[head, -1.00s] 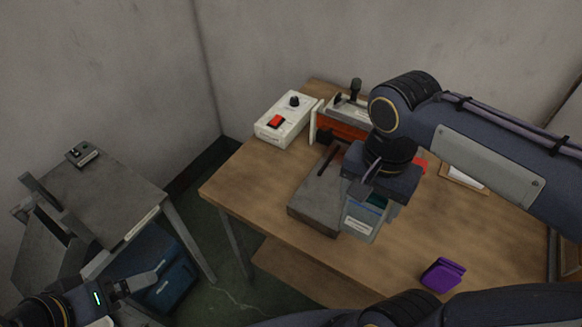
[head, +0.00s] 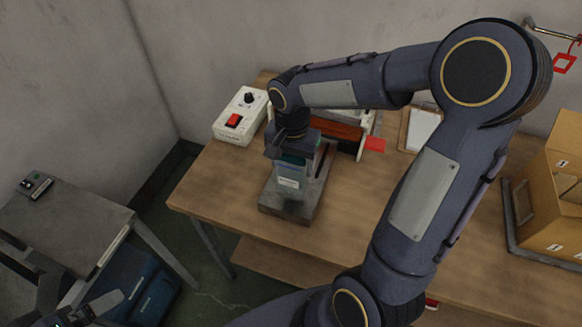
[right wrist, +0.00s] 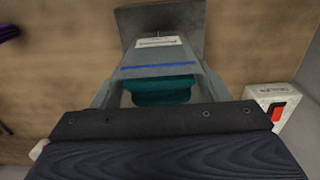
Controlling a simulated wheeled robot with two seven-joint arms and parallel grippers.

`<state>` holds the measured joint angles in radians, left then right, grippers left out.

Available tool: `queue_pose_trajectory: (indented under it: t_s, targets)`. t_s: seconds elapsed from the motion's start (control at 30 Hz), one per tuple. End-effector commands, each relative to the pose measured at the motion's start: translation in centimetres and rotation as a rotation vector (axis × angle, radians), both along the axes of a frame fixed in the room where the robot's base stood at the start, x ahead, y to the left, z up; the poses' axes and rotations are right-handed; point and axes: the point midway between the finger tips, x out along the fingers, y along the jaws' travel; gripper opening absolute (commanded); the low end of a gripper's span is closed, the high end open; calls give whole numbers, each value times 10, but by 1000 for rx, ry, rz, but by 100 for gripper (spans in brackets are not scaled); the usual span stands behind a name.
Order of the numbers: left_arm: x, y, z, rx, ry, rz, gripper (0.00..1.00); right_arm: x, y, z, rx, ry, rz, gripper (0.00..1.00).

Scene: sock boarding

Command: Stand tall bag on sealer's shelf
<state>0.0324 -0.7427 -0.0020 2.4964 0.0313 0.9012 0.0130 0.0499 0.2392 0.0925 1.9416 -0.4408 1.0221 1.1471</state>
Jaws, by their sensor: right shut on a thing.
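The tall bag (head: 290,182) is clear grey with a white label, a blue line and something teal inside. It hangs upright from my right gripper (head: 293,150), which is shut on its top edge. The bag is in front of the sealer (head: 335,130) and over its grey shelf (head: 314,196). Whether its bottom touches the shelf I cannot tell. In the right wrist view the bag (right wrist: 158,58) runs down toward the shelf (right wrist: 185,17). Part of my left gripper (head: 100,306) shows at the lower left; its opening is unclear.
The sealer's white control box (head: 240,117) with a red switch stands left of the shelf. A clipboard (head: 422,129) lies behind, and a cardboard box (head: 553,195) sits at the right. A grey side table (head: 65,215) is at the left. Bare wood lies right of the shelf.

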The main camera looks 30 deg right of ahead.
Motion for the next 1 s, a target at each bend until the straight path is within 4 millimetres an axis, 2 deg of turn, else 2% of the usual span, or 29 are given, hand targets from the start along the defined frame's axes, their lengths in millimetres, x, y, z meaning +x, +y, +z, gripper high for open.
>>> queue_pose_trajectory:
  t_s: [0.1,0.3,0.7,0.73,0.9,1.0]
  targets:
    - [0,0,2,0,0,0,94,7,-1,-10,1,3,-1,47]
    - [0,0,2,0,0,0,94,6,-1,-36,0,3,-1,47]
    - [0,0,-3,0,0,0,94,6,-1,-43,1,-1,-1,47]
    - [0,0,-2,0,0,0,94,6,-1,-42,1,-1,-1,70]
    - [0,0,-1,0,0,0,94,6,-1,-41,0,0,-1,90]
    - [0,0,-1,0,0,0,94,6,-1,-41,0,0,-1,90]
